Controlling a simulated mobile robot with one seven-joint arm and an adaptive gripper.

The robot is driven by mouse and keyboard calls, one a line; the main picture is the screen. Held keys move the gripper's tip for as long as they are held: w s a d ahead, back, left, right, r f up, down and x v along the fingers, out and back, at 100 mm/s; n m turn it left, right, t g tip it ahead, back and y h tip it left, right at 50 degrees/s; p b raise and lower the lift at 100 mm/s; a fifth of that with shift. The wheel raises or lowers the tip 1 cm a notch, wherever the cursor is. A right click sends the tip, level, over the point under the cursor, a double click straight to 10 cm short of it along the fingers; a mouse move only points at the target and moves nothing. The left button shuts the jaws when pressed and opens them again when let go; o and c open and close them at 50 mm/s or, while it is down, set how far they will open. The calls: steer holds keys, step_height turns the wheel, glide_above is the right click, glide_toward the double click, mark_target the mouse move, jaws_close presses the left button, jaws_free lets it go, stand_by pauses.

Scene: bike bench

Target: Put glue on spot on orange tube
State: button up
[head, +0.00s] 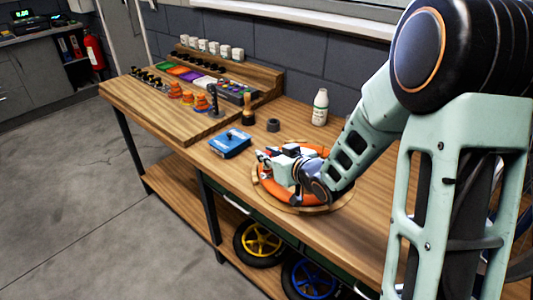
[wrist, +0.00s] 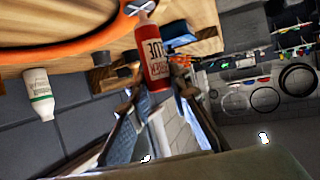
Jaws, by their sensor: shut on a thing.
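The orange tube (head: 307,152) lies as a ring on a round wooden stand on the bench. In the wrist view the gripper (wrist: 158,95) is shut on a red glue bottle (wrist: 157,60) with a label. The wrist picture is upside down, with the bench at the top. The bottle's pale nozzle points down at the orange tube (wrist: 100,42). I cannot tell whether nozzle and tube touch.
A blue box (head: 230,143) lies left of the tube. A white bottle (head: 320,107), a dark roll (head: 273,125) and a brush-like tool (head: 248,112) stand behind. A rack with small parts fills the bench's far left. The front left bench top is clear.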

steer(key=shift+w, duration=0.2)
steer(key=shift+w+a+f, duration=0.1)
steer(key=shift+w+a, duration=0.2)
steer(key=shift+w, duration=0.45)
steer(key=shift+s, duration=0.15)
steer(key=shift+s+d+b, duration=0.3)
steer(key=shift+s, duration=0.5)
steer(key=shift+w, duration=0.15)
steer(key=shift+w+a, duration=0.35)
steer(key=shift+w, duration=0.45)
steer(key=shift+s+f, duration=0.1)
